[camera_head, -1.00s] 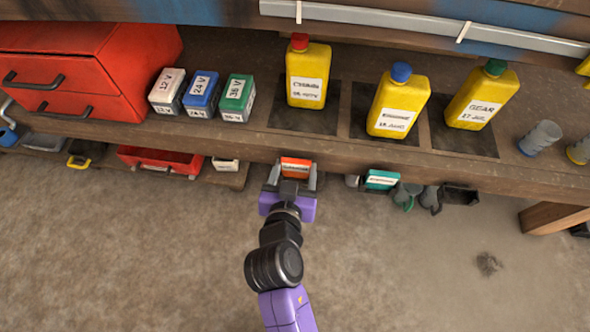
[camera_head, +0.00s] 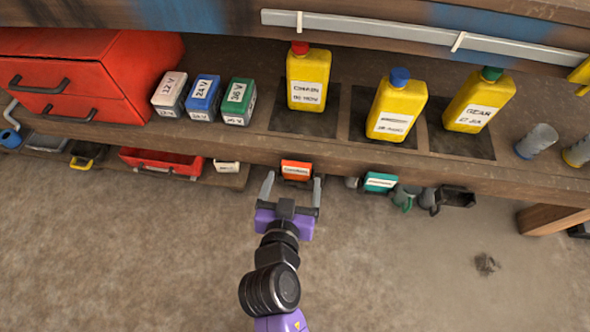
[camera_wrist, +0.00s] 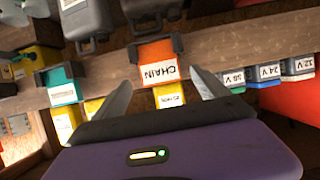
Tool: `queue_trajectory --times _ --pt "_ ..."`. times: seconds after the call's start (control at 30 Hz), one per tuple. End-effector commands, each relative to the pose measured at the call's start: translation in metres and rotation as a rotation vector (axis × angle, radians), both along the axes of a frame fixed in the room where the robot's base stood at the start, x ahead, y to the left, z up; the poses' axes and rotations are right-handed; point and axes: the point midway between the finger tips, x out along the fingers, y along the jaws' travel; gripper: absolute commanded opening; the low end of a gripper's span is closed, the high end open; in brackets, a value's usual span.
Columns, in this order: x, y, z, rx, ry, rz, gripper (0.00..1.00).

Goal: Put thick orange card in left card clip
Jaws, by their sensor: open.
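The thick orange card (camera_head: 296,171) sits at the bench's front edge, upright, with its white label facing out. In the wrist view the orange card (camera_wrist: 157,58) reads "CHAIN" and sits between the two dark jaws of a card clip (camera_wrist: 178,43). This clip is the left one in the head view. My gripper (camera_head: 293,184) is open and empty, just in front of the card and apart from it. In the wrist view my gripper's fingers (camera_wrist: 162,86) stand spread below the card. How deep the card sits is hidden.
A teal card (camera_head: 380,181) sits in another holder to the right, with grey cups beside it. Yellow bottles (camera_head: 398,103), battery boxes (camera_head: 202,92) and a red drawer cabinet (camera_head: 90,75) stand on the bench.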

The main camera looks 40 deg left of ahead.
Motion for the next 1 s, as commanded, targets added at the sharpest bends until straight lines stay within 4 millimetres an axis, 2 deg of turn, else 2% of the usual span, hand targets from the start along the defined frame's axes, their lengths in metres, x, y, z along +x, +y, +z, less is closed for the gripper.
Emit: queue_trajectory --times 0.03,0.2,0.4,0.83,0.93,1.0 --pt "-0.01 -0.007 0.007 -0.002 0.001 0.0 0.84" --pt "-0.037 -0.023 0.02 0.0 0.002 0.001 0.84" --pt "-0.057 -0.035 0.028 0.0 0.001 0.0 0.84" --pt "-0.062 -0.044 0.028 -0.001 0.004 -0.003 0.84" --pt "-0.062 -0.066 0.019 -0.006 0.02 -0.012 0.84" --pt "-0.064 -0.093 0.01 -0.008 0.039 -0.025 0.84"
